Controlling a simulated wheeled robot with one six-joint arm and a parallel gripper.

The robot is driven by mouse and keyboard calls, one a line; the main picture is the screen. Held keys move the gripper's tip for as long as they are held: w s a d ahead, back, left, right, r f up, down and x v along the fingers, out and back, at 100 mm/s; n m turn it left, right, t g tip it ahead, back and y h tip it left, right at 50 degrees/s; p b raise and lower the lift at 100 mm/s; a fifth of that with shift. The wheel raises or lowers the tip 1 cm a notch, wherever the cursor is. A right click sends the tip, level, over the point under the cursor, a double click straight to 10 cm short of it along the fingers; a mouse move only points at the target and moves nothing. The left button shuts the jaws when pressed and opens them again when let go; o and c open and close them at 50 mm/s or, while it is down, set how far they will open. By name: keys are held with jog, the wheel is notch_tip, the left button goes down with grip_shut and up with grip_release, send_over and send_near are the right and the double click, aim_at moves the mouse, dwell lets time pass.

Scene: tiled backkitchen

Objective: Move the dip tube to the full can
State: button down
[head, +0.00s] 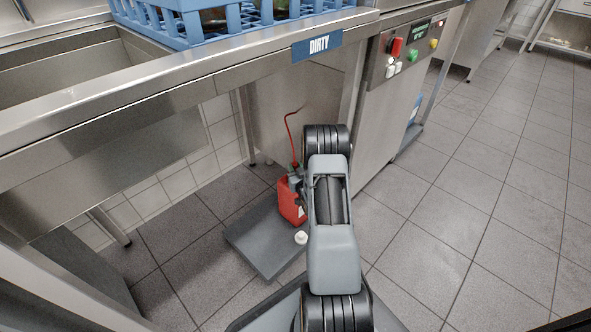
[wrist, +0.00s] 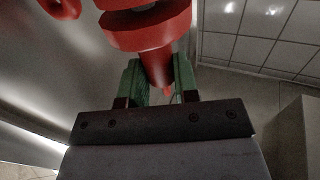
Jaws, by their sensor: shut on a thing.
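A red can (head: 290,203) stands on a dark grey tray on the floor under the counter, partly hidden behind my arm. My gripper (head: 296,178) is at the can's top. In the wrist view, its green fingers (wrist: 157,82) are shut on the narrow red part of the dip tube (wrist: 153,62), below a wide red collar. A thin red hose (head: 289,127) rises from there and bends right at its top. Whether the tube's lower end is inside the red can is hidden. No second can is clearly visible.
The grey tray (head: 262,250) carries a small white cap (head: 301,237). The steel counter (head: 190,88), with a "DIRTY" sign (head: 317,45) and blue rack (head: 215,25), overhangs the can. A machine with a control panel (head: 405,50) stands right. Tiled floor (head: 450,215) is clear at right.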

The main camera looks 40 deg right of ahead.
dwell(0.3)
jog(key=c, duration=0.8)
grip_release()
jog(key=p+v, duration=0.4)
jog(key=v, duration=1)
jog(key=shift+d, duration=0.1)
